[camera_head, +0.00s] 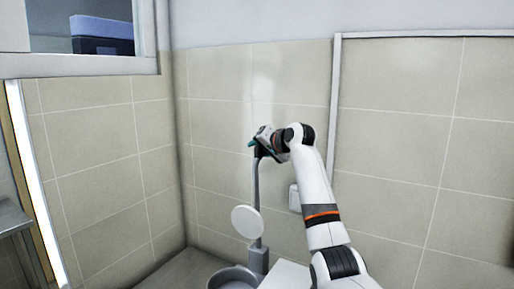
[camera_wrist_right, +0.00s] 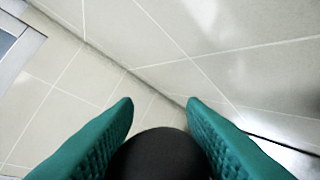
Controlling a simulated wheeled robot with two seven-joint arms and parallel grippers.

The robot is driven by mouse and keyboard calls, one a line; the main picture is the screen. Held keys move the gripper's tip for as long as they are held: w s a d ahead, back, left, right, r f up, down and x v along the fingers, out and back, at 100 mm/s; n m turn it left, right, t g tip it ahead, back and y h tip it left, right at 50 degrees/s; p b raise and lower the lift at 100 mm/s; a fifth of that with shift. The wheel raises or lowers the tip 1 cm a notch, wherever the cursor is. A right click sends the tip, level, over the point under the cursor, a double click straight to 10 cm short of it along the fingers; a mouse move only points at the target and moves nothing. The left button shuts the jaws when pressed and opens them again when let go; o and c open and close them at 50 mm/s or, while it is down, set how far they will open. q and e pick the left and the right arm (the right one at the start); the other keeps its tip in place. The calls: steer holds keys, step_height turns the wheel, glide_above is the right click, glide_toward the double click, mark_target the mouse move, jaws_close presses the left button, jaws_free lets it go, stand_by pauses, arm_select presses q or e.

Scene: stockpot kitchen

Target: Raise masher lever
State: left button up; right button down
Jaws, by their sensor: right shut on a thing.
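The masher lever (camera_head: 256,195) is a thin grey bar that stands almost upright in the head view. Its top end is at my right gripper (camera_head: 256,149). A pale round disc (camera_head: 247,221) sits beside the lower part of the lever, above a grey round pot (camera_head: 233,277). The lever rises from a grey block (camera_head: 258,260) at its base. In the right wrist view, the two green fingers of my right gripper (camera_wrist_right: 160,115) are on either side of a dark rounded knob (camera_wrist_right: 158,155), and they are shut on it. My left gripper is not in view.
Tiled walls meet in a corner (camera_head: 183,150) behind and left of the lever. A white wall box (camera_head: 294,198) is on the right wall near my right arm. A window opening with a blue box (camera_head: 101,36) is at the upper left.

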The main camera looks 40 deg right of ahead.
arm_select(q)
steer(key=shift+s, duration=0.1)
arm_select(e)
steer(key=shift+f, duration=0.85)
steer(key=c, duration=1)
jaws_free()
steer(key=shift+o, duration=0.5)
steer(key=shift+d, duration=0.2)
steer(key=shift+w+d, duration=0.1)
steer(key=shift+w, duration=0.05)
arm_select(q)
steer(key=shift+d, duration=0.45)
arm_select(e)
steer(key=shift+r, duration=0.15)
